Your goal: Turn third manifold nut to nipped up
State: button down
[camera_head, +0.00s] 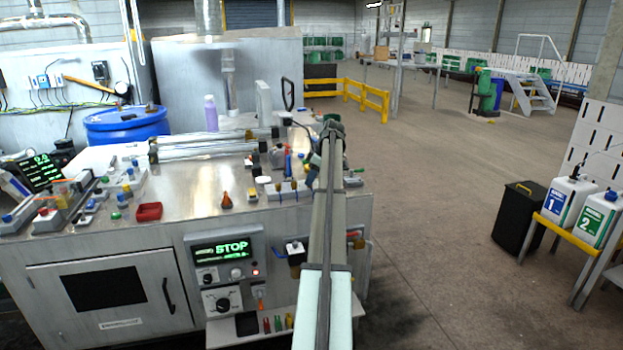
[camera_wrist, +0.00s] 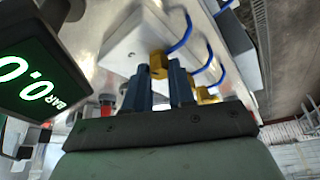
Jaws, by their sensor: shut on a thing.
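In the wrist view my gripper (camera_wrist: 160,74) has its two blue fingers pointing up at a grey-white manifold block (camera_wrist: 127,38). A brass nut (camera_wrist: 158,62) with a blue hose sits between the fingertips, and the gripper is shut on it. Another brass nut (camera_wrist: 205,95) with its own blue hose shows to the right, partly hidden by the finger mount. I cannot tell from this view which nut in the row is held. In the head view my arm reaches over the right end of the bench, and the fingertips and the held nut are not clear there.
A display (camera_wrist: 38,75) reading 0.0 BAR stands close on the left in the wrist view. The steel bench (camera_head: 185,185) carries several fittings, a red tray (camera_head: 148,211) and an orange cone-shaped part (camera_head: 226,200). A panel (camera_head: 222,250) reads STOP.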

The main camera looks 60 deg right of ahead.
jog(key=shift+m+h, duration=0.3)
jog(key=shift+m, duration=0.4)
jog(key=c, duration=1)
grip_release()
jog(key=shift+o, duration=0.2)
jog(key=shift+r, duration=0.1)
jog(key=v, duration=1.3)
jog(key=shift+s+r, duration=0.2)
jog(key=shift+r, duration=0.1)
